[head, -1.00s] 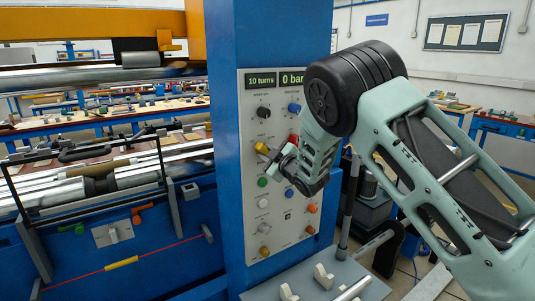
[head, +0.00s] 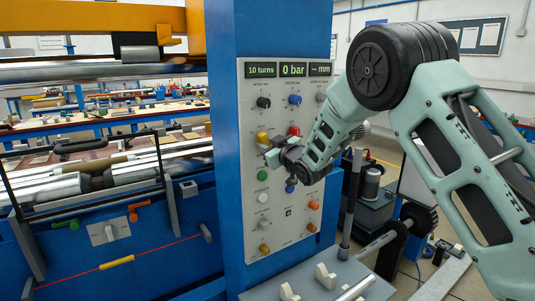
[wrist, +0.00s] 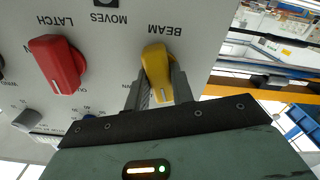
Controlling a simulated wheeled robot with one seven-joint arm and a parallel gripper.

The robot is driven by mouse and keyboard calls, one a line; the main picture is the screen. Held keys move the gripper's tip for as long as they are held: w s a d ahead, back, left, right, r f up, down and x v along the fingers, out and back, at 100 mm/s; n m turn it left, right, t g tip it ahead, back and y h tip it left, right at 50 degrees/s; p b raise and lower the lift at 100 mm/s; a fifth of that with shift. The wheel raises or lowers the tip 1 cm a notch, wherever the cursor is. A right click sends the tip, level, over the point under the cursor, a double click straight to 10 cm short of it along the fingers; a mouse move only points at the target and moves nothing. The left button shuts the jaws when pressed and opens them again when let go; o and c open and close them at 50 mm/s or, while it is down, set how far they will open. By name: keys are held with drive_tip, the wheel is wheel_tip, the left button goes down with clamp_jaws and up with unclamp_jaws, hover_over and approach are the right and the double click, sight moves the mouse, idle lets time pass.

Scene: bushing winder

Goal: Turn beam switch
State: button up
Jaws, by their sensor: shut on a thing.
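The yellow beam switch (wrist: 158,72) has a bar-shaped handle with a white mark near one end. In the head view the yellow switch (head: 262,137) shows on the grey control panel (head: 250,215), just above my gripper (head: 268,148). The fingers are partly hidden by my wrist there.
A red latch switch (wrist: 57,63) is beside the beam switch. Other coloured knobs and buttons, such as the green button (head: 262,175), crowd the panel. The blue column (head: 225,120) carries the panel. Levers (head: 325,275) stand on a shelf below.

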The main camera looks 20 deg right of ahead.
drive_tip(key=shift+f+m+b, duration=0.1)
drive_tip(key=shift+m+b, duration=1.1)
drive_tip(key=shift+m, duration=0.5)
drive_tip(key=o, duration=1)
drive_tip(key=shift+s, duration=0.1)
drive_tip(key=b+v, duration=0.4)
drive_tip(key=v, duration=1.3)
drive_tip(key=shift+s, duration=0.15)
